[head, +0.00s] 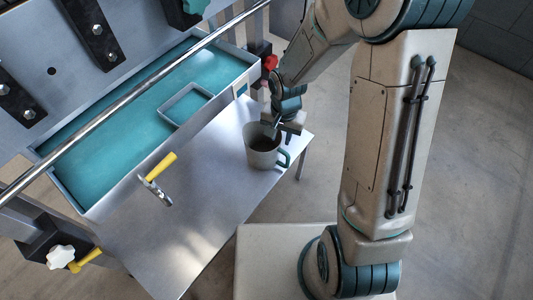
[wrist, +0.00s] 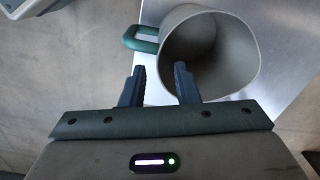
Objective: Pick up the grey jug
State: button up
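The grey jug (head: 262,148) stands upright on the metal table, near its right end, with a green handle on its right side in the head view. In the wrist view the jug (wrist: 232,50) opens toward the camera and looks empty, with its handle (wrist: 141,38) at the upper left. My gripper is above the jug's rim in the head view (head: 275,131), where its fingers are small. In the wrist view my gripper (wrist: 158,80) is open, with a clear gap between the fingers. The right finger overlaps the jug's near rim in the picture; I cannot tell whether they touch.
The metal table (head: 205,195) is mostly bare. A yellow-handled tool (head: 157,175) lies left of the jug. Behind is a teal-lined tray (head: 120,125) with a small square tray (head: 187,104) in it. A long metal bar (head: 130,97) crosses above it.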

aim_at(279, 148)
notch_tip(279, 148, down, 7)
jog(key=b, duration=0.3)
jog(key=shift+w+a+f+b, duration=0.1)
jog(key=shift+w+f+b, duration=0.1)
jog(key=shift+b, duration=0.1)
jog(key=shift+r, duration=0.1)
grip_shut()
